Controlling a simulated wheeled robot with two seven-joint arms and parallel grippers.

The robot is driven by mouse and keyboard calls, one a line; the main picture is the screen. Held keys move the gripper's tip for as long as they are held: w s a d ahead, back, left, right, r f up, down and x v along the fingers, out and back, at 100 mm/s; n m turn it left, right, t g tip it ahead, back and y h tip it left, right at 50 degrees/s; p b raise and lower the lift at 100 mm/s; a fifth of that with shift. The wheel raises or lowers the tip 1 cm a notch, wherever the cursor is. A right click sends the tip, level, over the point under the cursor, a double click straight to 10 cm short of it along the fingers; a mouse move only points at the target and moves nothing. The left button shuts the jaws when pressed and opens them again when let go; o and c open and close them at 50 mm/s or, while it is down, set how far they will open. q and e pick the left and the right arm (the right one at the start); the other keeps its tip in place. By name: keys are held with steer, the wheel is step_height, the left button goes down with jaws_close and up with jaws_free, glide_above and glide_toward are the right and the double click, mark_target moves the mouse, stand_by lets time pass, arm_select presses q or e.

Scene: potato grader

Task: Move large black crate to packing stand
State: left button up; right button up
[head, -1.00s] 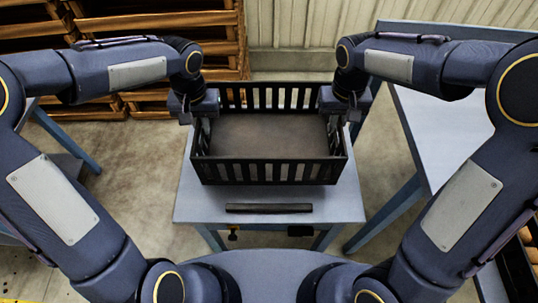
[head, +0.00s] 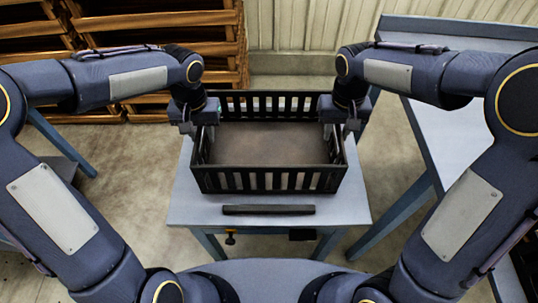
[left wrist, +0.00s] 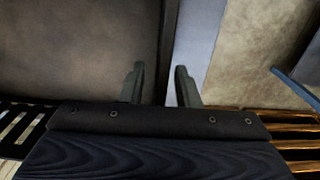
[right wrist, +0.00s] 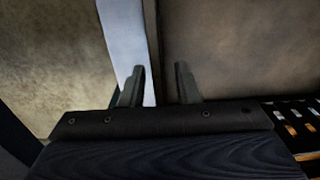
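The large black crate (head: 268,179) is upright and looks empty, over a small grey-topped stand (head: 190,208), likely the packing stand. I cannot tell whether its underside touches the top. My left gripper (head: 207,118) is at the crate's left side wall and my right gripper (head: 335,116) at its right one. In the left wrist view the wall runs between the left fingers (left wrist: 160,88). In the right wrist view it runs between the right fingers (right wrist: 160,86).
A dark bar (head: 268,210) lies along the stand's front edge. A larger grey-topped blue table (head: 450,130) stands close on the right. Wooden racks (head: 215,45) are behind on the left. Bare floor (head: 130,165) shows left of the stand.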

arm_select(q)
step_height(320, 180, up, 12)
steer(key=shift+f, duration=0.1)
arm_select(e)
step_height(320, 180, up, 12)
stand_by(0.8)
stand_by(0.4)
